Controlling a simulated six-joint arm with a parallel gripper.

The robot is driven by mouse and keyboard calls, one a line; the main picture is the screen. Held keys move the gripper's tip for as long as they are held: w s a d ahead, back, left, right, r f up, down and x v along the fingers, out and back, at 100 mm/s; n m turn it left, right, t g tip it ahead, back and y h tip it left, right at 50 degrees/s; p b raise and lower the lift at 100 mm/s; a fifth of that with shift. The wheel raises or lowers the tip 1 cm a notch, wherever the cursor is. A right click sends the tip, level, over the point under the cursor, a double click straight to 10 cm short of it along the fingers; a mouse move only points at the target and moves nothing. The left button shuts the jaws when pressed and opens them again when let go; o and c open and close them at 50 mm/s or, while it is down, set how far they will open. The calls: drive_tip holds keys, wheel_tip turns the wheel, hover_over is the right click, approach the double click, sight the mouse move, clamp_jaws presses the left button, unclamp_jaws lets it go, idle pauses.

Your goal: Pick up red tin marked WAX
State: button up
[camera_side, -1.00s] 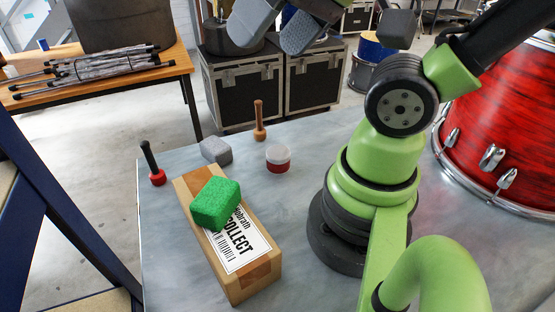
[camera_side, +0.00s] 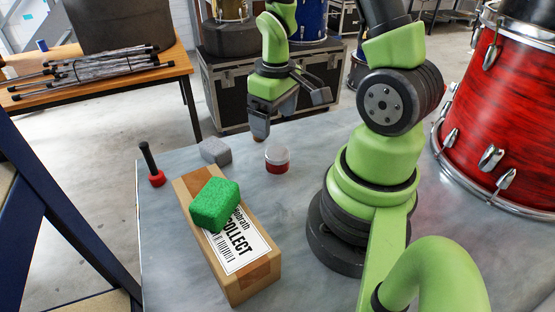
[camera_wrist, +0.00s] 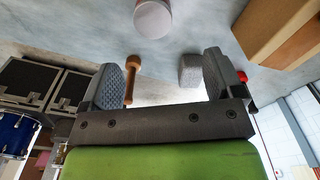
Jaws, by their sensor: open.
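A small round red tin (camera_side: 277,161) with a pale lid stands on the grey bench, left of my arm's base. No WAX lettering can be read on it. In the wrist view the tin's pale lid (camera_wrist: 152,18) shows at the top edge, partly cut off, beyond the fingers. My gripper (camera_side: 290,110) is open and empty over the bench's far edge. It is above and behind the tin and apart from it. The two spread fingers also show in the wrist view (camera_wrist: 160,80).
A grey block (camera_side: 216,151) and a black-handled tool with a red end (camera_side: 152,165) stand left of the tin. A wooden peg (camera_wrist: 131,80) shows between the fingers. A red drum (camera_side: 500,100) stands right.

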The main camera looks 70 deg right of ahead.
sight(277, 153)
drive_tip(key=shift+s+d+f, duration=0.15)
drive_tip(key=shift+s+f, duration=0.05)
drive_tip(key=shift+f, duration=0.35)
drive_tip(key=shift+s+d+f, duration=0.15)
drive_tip(key=shift+f, duration=0.35)
wheel_tip(277, 153, down, 4)
drive_tip(key=shift+f, duration=0.15)
drive_tip(key=shift+w+d+f, duration=0.1)
drive_tip(key=shift+f, duration=1.25)
drive_tip(key=shift+w+d+f, duration=0.1)
drive_tip(key=shift+f, duration=1.25)
drive_tip(key=shift+c, duration=0.3)
drive_tip(key=c, duration=1)
